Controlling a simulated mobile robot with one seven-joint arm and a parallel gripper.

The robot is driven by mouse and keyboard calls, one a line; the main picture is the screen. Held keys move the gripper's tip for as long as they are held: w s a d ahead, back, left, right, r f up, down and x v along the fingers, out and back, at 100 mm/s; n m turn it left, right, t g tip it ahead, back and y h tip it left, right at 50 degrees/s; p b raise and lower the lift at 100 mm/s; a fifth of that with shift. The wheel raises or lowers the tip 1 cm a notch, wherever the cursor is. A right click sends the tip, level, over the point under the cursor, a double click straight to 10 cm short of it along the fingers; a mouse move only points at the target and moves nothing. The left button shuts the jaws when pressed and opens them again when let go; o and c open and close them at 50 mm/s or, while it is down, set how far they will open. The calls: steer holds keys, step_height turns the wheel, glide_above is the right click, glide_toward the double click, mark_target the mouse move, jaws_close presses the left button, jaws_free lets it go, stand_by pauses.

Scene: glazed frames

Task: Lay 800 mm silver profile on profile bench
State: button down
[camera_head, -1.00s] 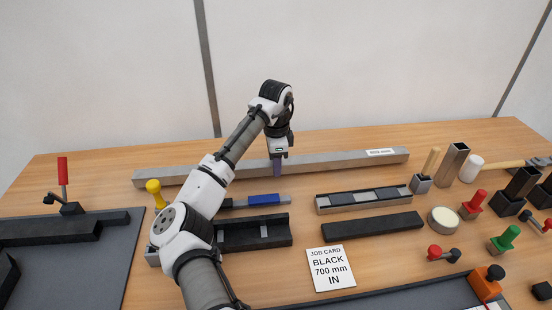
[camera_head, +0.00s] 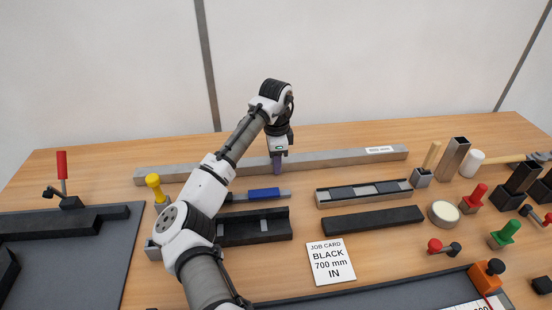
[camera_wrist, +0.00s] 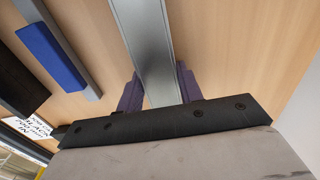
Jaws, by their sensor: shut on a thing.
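The long silver profile (camera_head: 340,158) lies along the back of the table, with a white label (camera_head: 379,150) near its right end. My gripper (camera_head: 277,168) points down at the middle of the profile. In the wrist view, the purple fingers stand on both sides of the silver profile (camera_wrist: 145,35), shut on it (camera_wrist: 158,92). I cannot tell whether the profile is clear of the table. No surface that I can surely name as the profile bench shows.
A blue-topped bar (camera_head: 264,193), a dark channel tray (camera_head: 265,228), a tray of grey pieces (camera_head: 365,192) and a black bar (camera_head: 372,220) lie in front. A job card (camera_head: 331,262) reads "BLACK 700 mm IN". A yellow knob (camera_head: 153,181) stands left. Several tools crowd the right.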

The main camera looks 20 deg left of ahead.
steer(key=c, duration=0.8)
jaws_free()
steer(key=shift+c, duration=0.2)
steer(key=shift+f, duration=0.15)
